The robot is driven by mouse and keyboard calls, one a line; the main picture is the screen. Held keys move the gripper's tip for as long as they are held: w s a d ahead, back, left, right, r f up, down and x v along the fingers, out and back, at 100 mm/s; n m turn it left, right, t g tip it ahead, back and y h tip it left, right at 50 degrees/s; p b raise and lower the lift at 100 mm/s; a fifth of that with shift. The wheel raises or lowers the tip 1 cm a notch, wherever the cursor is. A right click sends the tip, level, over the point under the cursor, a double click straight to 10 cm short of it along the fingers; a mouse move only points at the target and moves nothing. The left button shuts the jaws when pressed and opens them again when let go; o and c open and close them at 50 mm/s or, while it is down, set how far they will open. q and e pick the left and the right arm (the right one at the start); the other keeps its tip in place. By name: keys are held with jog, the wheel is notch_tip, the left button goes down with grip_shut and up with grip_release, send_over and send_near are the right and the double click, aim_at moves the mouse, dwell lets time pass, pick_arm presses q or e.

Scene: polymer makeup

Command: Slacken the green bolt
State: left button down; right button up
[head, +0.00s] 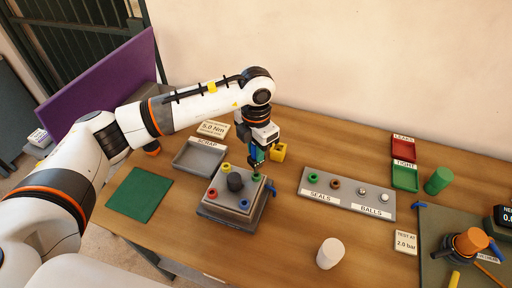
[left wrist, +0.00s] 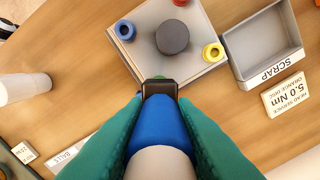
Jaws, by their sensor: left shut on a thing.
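The green bolt (head: 256,177) is at the far right corner of a grey block (head: 228,207) with a dark round knob (head: 235,182). Yellow, red and blue bolts sit at the block's other corners. My left gripper (head: 256,157) is above the green bolt, shut on a blue tool with a black end. In the left wrist view the green fingers close around the blue tool (left wrist: 163,122). Its black end covers most of the green bolt (left wrist: 158,77); I cannot tell whether it is seated on it. My right gripper is not in view.
A grey scrap tray (head: 199,157) stands left of the block, near a 5.0 Nm card (head: 213,128). A seals and balls tray (head: 345,193) and a white cylinder (head: 330,253) are to the right. A green mat (head: 139,194) lies left.

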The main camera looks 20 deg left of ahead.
pick_arm(q)
jog(key=shift+f+b, duration=0.85)
jog(key=shift+f, duration=0.2)
jog(key=c, duration=1.1)
grip_release()
notch_tip(320, 180, up, 11)
jog(key=b, duration=0.2)
jog(key=shift+b, duration=0.4)
jog(key=shift+r, duration=0.55)
